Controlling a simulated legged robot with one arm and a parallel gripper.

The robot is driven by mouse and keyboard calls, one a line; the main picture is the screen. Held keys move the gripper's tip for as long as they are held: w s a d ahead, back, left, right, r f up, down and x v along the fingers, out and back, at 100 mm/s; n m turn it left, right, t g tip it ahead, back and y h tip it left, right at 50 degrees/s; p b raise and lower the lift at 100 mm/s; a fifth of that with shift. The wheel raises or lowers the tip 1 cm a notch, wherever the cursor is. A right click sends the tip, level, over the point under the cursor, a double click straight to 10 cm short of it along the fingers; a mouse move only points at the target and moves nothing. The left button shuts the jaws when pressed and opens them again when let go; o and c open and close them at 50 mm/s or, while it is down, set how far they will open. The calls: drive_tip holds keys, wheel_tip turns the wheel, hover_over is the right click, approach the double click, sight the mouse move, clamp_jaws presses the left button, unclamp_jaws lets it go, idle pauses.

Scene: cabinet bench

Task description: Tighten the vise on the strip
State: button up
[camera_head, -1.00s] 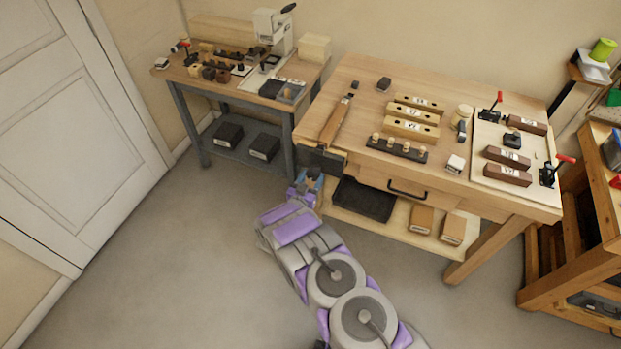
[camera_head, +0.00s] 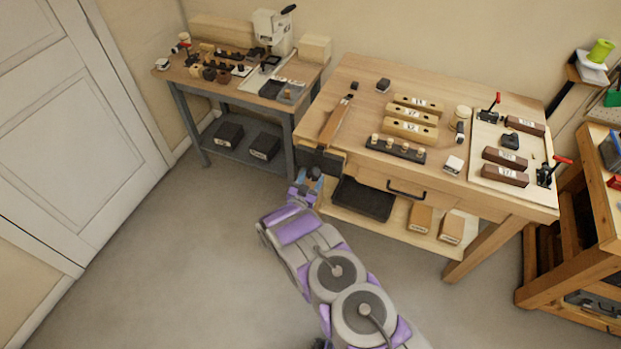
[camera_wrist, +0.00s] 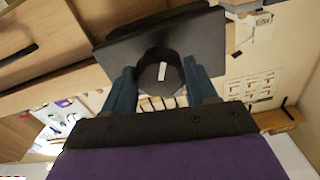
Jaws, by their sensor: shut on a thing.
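The dark vise (camera_head: 321,160) is fixed at the left front corner of the wooden bench. In the wrist view its dark jaw plate (camera_wrist: 205,42) stands just beyond my fingers. My gripper (camera_head: 308,182) is at the front of the vise. In the wrist view, the blue fingers of my gripper (camera_wrist: 161,88) are on both sides of a dark round knob (camera_wrist: 150,62) with a white mark, shut on it. A long brown wooden strip (camera_head: 334,123) lies along the bench's left edge, its near end close to the vise. I cannot tell whether the jaws touch it.
The bench (camera_head: 455,85) carries wooden blocks, a dark peg rack (camera_head: 395,149) and a pale board with red-handled clamps. Below are a drawer handle (camera_head: 407,190) and a black tray (camera_head: 362,198). A grey side table (camera_head: 232,94) stands to the left. The floor in front is clear.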

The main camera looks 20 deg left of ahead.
drive_tip(key=shift+a+m+p, duration=0.15)
drive_tip(key=shift+m+p, duration=0.5)
drive_tip(key=shift+m, duration=0.05)
drive_tip(key=o, duration=0.9)
drive_tip(key=shift+f, duration=0.1)
drive_tip(key=shift+s, duration=0.1)
drive_tip(key=s+p, duration=0.4)
drive_tip(key=s, duration=0.2)
drive_tip(key=shift+s+a+p, duration=0.15)
drive_tip(key=shift+s+p, duration=0.25)
